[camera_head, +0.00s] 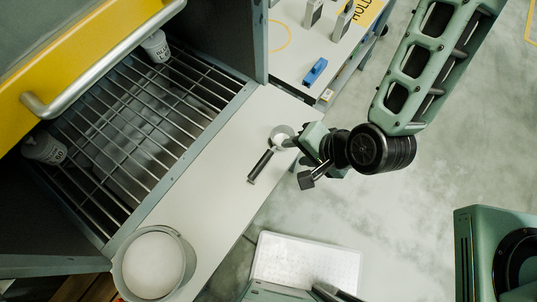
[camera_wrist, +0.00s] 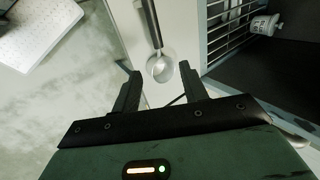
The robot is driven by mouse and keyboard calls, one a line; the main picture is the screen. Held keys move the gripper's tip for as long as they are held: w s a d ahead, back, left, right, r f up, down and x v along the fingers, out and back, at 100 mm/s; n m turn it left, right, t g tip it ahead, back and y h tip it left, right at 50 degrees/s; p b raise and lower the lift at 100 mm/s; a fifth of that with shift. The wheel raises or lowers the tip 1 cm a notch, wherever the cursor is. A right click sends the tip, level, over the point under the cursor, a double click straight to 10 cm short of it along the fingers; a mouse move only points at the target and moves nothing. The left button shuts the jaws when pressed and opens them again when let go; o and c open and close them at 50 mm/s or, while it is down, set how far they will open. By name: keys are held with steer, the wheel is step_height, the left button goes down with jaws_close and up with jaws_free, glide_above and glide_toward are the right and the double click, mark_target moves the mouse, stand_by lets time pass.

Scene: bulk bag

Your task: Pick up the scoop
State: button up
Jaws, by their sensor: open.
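The scoop lies on the pale work ledge (camera_head: 205,190) beside the grate, with a round metal bowl and a dark handle (camera_head: 261,165). In the wrist view the scoop's bowl (camera_wrist: 161,69) lies between my fingers as seen in the picture, and its handle runs up and away from me. My gripper (camera_head: 297,143) is at the bowl end of the scoop in the head view. It is open, with its two fingers apart and nothing held between them (camera_wrist: 160,75). I cannot tell how far above the ledge the fingers are.
A metal grate (camera_head: 140,115) sits in a cabinet under a yellow door with a bar handle (camera_head: 105,60). A bucket of white material (camera_head: 152,263) stands at the ledge's near end. Two labelled containers (camera_head: 155,46) (camera_head: 44,148) stand by the grate. A blue object (camera_head: 315,71) lies on the far table.

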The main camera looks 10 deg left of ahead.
mark_target(270, 155)
steer(key=b+x, duration=1)
steer(key=b, duration=0.1)
steer(key=shift+a+f+b, duration=0.15)
steer(key=shift+f+b, duration=0.05)
steer(key=shift+b, duration=0.2)
steer(key=shift+p+x, duration=1.1)
steer(key=shift+x, duration=1.6)
steer(key=shift+s+f, duration=0.1)
steer(key=shift+f, duration=0.05)
jaws_close()
